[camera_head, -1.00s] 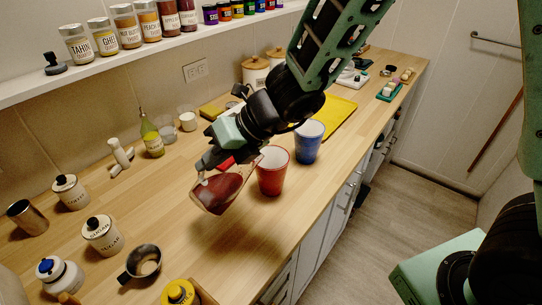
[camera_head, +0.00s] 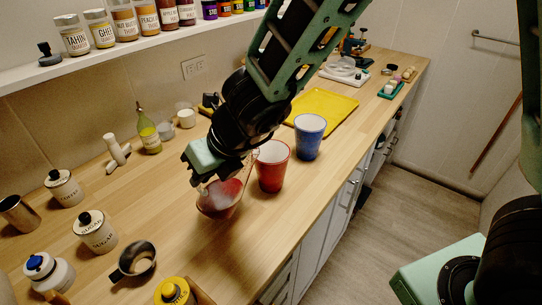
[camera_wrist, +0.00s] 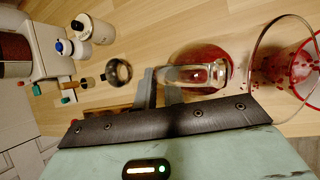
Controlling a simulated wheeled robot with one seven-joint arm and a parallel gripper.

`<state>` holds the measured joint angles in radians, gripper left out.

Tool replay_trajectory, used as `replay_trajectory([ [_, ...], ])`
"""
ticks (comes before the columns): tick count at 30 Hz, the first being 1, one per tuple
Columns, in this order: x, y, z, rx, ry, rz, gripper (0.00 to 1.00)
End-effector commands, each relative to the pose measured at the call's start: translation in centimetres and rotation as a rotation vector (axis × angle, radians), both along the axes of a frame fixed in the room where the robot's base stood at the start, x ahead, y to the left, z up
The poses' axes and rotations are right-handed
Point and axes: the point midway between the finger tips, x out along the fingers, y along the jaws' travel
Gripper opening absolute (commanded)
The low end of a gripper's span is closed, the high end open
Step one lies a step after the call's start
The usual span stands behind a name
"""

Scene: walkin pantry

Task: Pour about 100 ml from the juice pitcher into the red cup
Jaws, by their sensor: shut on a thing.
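The clear juice pitcher (camera_head: 222,204) holds red juice. It is tilted above the counter, with its mouth side toward the red cup (camera_head: 272,172). My gripper (camera_head: 205,168) is shut on the pitcher's handle; the clear handle (camera_wrist: 192,76) shows by the fingers in the wrist view. The red cup stands upright, just right of the pitcher. In the wrist view, the pitcher's glass rim (camera_wrist: 252,48) overlaps the red cup's rim (camera_wrist: 312,92) at the right edge, with small red droplets there. The cup's juice level cannot be told.
A blue cup (camera_head: 310,138) stands right of the red cup, near a yellow tray (camera_head: 334,112). A metal cup (camera_head: 136,260), sugar jar (camera_head: 95,233) and oil bottle (camera_head: 149,136) stand to the left. The counter's front edge is close to the red cup.

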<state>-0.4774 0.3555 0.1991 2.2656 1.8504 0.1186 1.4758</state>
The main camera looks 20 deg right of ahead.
Motion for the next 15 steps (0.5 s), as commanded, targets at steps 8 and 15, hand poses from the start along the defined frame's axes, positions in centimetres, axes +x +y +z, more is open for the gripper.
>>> replay_trajectory([
  [8,-0.8,2.0,-1.5,-0.167,-0.072,0.006,0.00],
  [15,-1.3,3.1,-2.8,-0.322,-0.136,0.006,0.00],
])
